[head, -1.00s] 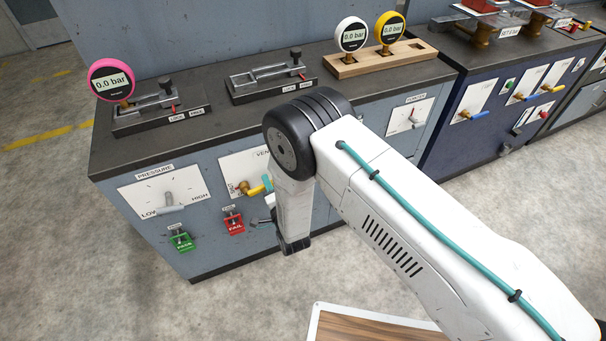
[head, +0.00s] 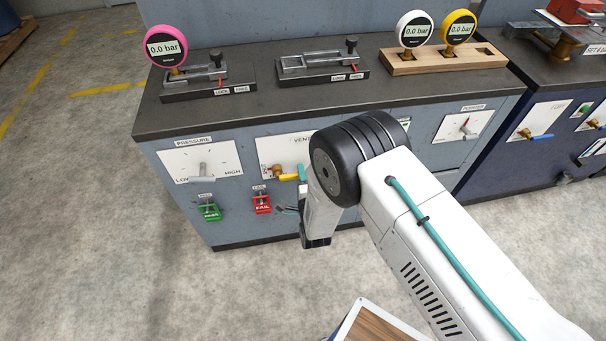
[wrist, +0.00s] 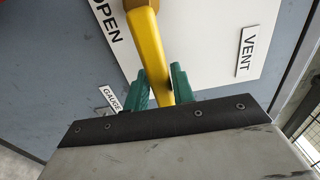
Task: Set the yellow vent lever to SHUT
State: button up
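The yellow vent lever (head: 287,177) sticks out to the right from its brass valve on the white VENT panel (head: 270,150) on the cabinet front. In the wrist view the lever (wrist: 148,50) runs down between my two green fingers. My gripper (wrist: 160,85) is open around the lever, one finger on each side, with a narrow gap on the right. The OPEN label (wrist: 107,20) is left of the lever and the VENT label (wrist: 249,52) is to its right. The SHUT label does not show. In the head view my arm hides the panel's right part.
A GAUGE label (wrist: 111,98) is near my left finger. Gauges stand on the bench top (head: 270,98).

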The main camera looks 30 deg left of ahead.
jog(key=shift+o, duration=1.2)
jog(key=v, duration=0.7)
jog(key=shift+s+d, duration=0.3)
jog(key=shift+s, duration=0.05)
